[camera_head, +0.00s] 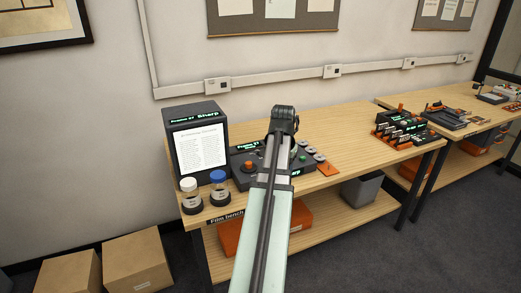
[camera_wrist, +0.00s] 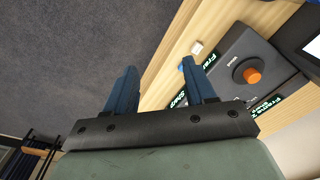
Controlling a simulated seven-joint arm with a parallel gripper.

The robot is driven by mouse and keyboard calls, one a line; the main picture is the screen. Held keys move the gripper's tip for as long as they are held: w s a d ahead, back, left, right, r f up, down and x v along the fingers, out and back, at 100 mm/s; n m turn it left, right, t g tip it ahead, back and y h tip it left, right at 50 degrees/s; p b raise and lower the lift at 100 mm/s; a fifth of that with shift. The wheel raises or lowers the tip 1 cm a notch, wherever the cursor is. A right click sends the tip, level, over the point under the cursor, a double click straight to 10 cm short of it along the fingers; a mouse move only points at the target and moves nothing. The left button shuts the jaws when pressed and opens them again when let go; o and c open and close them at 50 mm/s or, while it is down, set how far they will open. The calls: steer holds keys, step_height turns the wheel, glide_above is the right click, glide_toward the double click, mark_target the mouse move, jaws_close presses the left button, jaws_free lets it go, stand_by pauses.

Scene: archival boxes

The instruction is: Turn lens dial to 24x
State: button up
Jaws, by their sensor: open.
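A dark control panel (camera_head: 262,172) with lit green labels sits on the wooden film bench. An orange knob (camera_head: 248,166) on a round dark base stands at its left part; the same orange knob (camera_wrist: 252,76) shows at the right in the wrist view. I cannot tell whether it is the lens dial, and no magnification setting can be read. My arm hides part of the panel.
Jars with a white lid (camera_head: 189,185) and a blue lid (camera_head: 218,176) stand at the bench's front left. An orange tag (camera_head: 328,169) lies right of the panel. The bench top beyond it is clear up to a rack (camera_head: 400,128).

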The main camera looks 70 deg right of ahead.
steer(key=w+d+r+n, duration=0.1)
steer(key=w+d+r, duration=0.15)
steer(key=d, duration=0.65)
steer(key=w+d+r+n, duration=0.1)
steer(key=w+d, duration=0.3)
steer(key=d, duration=0.5)
steer(key=w+d+n, duration=0.4)
steer(key=w+d, duration=0.4)
steer(key=w, duration=0.2)
steer(key=shift+y, duration=0.3)
steer(key=f, duration=1.3)
steer(key=shift+w+a+f, duration=0.15)
steer(key=shift+w+f, duration=0.05)
steer(key=shift+f, duration=0.15)
steer(key=shift+c, duration=0.5)
jaws_close()
